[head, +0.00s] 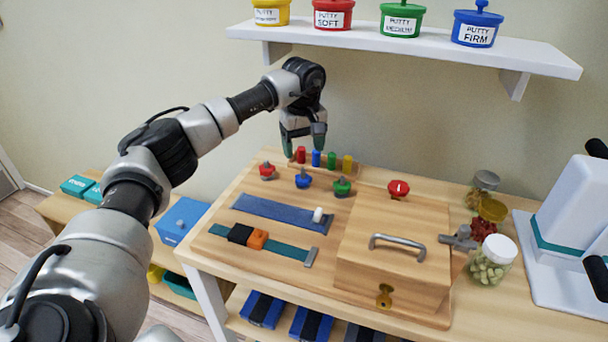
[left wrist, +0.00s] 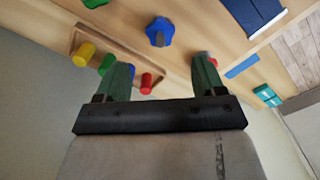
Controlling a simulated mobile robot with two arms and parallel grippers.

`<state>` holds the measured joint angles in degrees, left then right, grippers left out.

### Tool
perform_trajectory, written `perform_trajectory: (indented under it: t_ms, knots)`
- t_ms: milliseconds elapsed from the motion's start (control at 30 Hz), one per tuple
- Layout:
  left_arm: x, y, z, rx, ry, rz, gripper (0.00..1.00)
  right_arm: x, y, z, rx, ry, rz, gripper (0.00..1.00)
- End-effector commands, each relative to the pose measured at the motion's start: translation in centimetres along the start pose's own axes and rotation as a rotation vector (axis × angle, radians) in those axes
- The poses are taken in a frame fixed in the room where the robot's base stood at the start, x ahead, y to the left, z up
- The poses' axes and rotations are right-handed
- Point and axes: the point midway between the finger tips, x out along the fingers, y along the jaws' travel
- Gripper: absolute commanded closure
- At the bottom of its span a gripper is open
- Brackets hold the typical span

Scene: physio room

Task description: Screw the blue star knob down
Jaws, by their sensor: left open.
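The blue star knob (head: 303,181) sits on the wooden board, between a red knob (head: 267,170) and a green knob (head: 342,187). In the left wrist view the blue knob (left wrist: 160,31) shows whole, beyond the fingertips and between their lines. My left gripper (head: 304,151) is open and empty, pointing down behind the blue knob and above the board, apart from it. Its two green fingers (left wrist: 162,68) stand wide apart in the left wrist view. Any gap under the knob is too small to tell. My right gripper is not in view.
Red, blue, green and yellow pegs (head: 347,163) stand just behind the knobs, close to my left fingers. A wooden box (head: 390,262) with a metal handle is at the right front. A wall shelf (head: 400,42) with putty tubs hangs above.

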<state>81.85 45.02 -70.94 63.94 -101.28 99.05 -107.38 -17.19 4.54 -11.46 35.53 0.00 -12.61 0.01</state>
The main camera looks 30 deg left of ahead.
Motion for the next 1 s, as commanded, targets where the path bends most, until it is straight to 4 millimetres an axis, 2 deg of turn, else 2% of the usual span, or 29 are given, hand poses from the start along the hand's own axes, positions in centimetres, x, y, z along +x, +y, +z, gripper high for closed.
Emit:
perform_trajectory:
  t_ms: [500, 1000]
  knots:
    - [-0.8, 0.1, 0.2, -1.330, 0.001, -0.001, 0.31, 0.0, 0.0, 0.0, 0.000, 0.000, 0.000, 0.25]
    - [-1.4, 0.1, 0.2, -2.472, 0.001, -0.003, 0.31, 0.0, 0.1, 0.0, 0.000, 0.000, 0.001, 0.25]
